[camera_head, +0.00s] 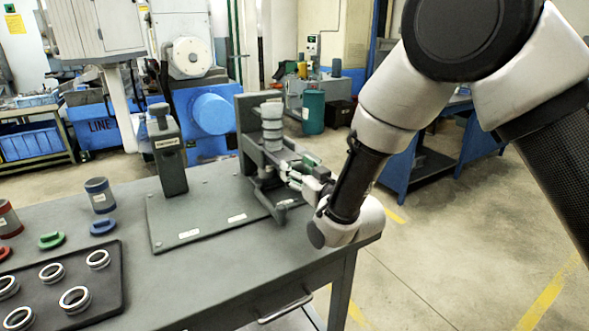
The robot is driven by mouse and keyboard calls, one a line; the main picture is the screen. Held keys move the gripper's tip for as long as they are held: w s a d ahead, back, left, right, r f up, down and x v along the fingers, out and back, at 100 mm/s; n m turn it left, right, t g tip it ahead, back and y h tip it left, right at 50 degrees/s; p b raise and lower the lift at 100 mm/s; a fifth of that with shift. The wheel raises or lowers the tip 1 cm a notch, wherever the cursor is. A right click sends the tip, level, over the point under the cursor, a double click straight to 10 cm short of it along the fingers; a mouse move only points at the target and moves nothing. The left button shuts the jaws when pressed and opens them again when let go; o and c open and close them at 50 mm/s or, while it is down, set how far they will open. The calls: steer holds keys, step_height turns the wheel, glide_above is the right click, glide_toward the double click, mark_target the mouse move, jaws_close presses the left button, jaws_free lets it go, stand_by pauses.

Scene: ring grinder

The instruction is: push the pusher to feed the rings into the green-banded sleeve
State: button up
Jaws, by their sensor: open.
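The grey fixture (246,112) stands at the right end of the base plate on the table. A pale, ribbed cylindrical stack (271,124) stands upright in it; I cannot tell whether it is rings or a sleeve. A small green part (311,160) shows beside my gripper; I cannot tell whether it is the sleeve's green band. My gripper (290,172) is open, low at the fixture's right front, close to its lower parts. Whether it touches them is unclear. The pusher cannot be told apart from the fixture and gripper here.
A dark tray (112,305) with several metal rings (75,299) lies at the front left. A dark upright post (168,160) rises left of the fixture.

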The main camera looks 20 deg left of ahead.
mark_target(282, 157)
steer(key=shift+v, duration=2.4)
steer(key=shift+x, duration=2.5)
steer(key=c, duration=1)
steer(key=shift+o, duration=0.2)
steer(key=shift+x, duration=3.25)
